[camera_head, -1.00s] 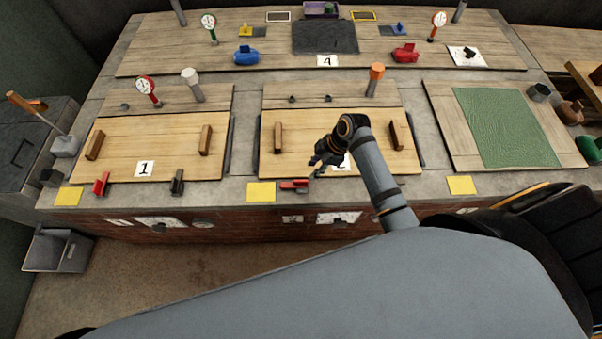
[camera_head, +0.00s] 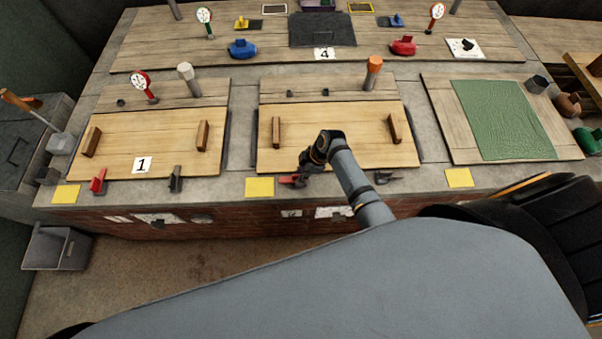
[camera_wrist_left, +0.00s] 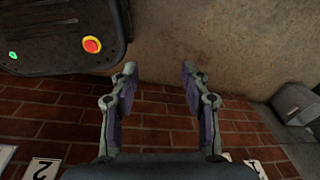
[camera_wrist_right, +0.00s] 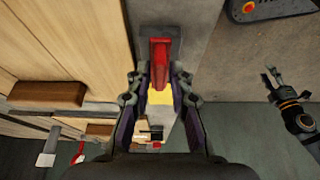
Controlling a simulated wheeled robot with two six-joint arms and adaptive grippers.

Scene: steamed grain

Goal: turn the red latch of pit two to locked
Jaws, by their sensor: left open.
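The red latch of pit two (camera_head: 293,181) sits on the stone front edge, below the pit two lid (camera_head: 350,142). My right gripper (camera_head: 304,166) is directly above it and partly covers it in the head view. In the right wrist view the red latch (camera_wrist_right: 160,55) stands upright on a dark plate, in line with the gap of my right gripper (camera_wrist_right: 160,76). The fingers are open on either side; I cannot tell if they touch it. My left gripper (camera_wrist_left: 159,70) is open and empty, facing the floor beside the brick front; it also shows in the right wrist view (camera_wrist_right: 273,84).
A yellow square (camera_head: 260,187) lies left of the red latch and a black latch (camera_head: 385,177) right of it. Pit one has its own red latch (camera_head: 98,181) and black latch (camera_head: 176,180). Wooden handles (camera_head: 276,132) stand on the lid.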

